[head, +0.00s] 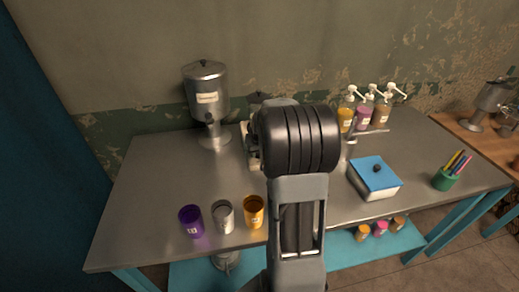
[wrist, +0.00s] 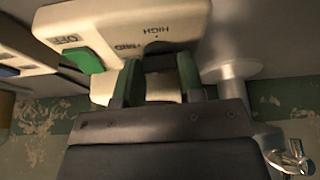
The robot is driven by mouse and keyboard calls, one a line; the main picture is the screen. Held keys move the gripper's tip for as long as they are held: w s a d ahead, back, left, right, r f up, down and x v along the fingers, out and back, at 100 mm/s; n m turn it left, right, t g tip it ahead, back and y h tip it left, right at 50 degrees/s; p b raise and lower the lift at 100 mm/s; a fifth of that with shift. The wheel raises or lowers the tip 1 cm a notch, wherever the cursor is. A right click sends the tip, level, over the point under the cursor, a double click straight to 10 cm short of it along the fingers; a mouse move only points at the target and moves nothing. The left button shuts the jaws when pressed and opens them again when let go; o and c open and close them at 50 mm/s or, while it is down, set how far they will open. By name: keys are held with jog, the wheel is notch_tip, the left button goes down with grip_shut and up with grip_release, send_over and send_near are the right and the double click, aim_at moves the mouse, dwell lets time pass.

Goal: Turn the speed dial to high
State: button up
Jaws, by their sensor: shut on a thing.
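The speed dial (wrist: 163,48) is a dark knob on a cream-white machine panel (wrist: 110,20) in the wrist view. The panel is printed OFF, MID and HIGH, seen upside down. My gripper (wrist: 160,68) has its two green-padded fingers on either side of the dial and is shut on it. The fingers hide much of the dial, so I cannot tell where it points. A green block (wrist: 82,60) sits on the panel near OFF. In the head view the machine (head: 251,150) is mostly hidden behind my arm, and so are my gripper and the dial.
A steel dispenser (head: 207,95) stands left of the machine. Purple (head: 191,222), grey (head: 223,216) and orange (head: 254,212) cups stand at the table's front. Pump bottles (head: 364,115), a blue-lidded box (head: 376,172) and a green pen cup (head: 444,181) are to the right.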

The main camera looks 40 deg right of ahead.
aim_at(249, 158)
jog(key=m, duration=0.2)
jog(key=m+g+h+b, duration=0.1)
jog(key=m, duration=0.1)
jog(key=shift+w+a+f+m+h+b, duration=0.1)
jog(key=shift+a+f+m+h+b, duration=0.1)
jog(key=shift+m+h+b, duration=0.1)
jog(key=m+g+b, duration=0.1)
jog(key=m+b, duration=0.1)
jog(key=m+g+h+b, duration=0.1)
jog(key=m+b, duration=0.1)
jog(key=m, duration=0.1)
jog(key=shift+w, duration=0.15)
jog(key=m+g+b, duration=0.1)
jog(key=m, duration=0.4)
jog(key=shift+w+r+g+b, duration=0.1)
jog(key=shift+w+g+b, duration=0.05)
jog(key=shift+g+b, duration=0.25)
jog(key=m+g, duration=0.1)
jog(key=m, duration=0.3)
jog(key=shift+w+r, duration=0.1)
jog(key=shift+m+g, duration=0.3)
jog(key=shift+m, duration=0.1)
jog(key=o, duration=0.9)
jog(key=shift+o, duration=0.2)
jog(key=p+v, duration=0.1)
jog(key=v, duration=0.6)
jog(key=shift+r, duration=0.3)
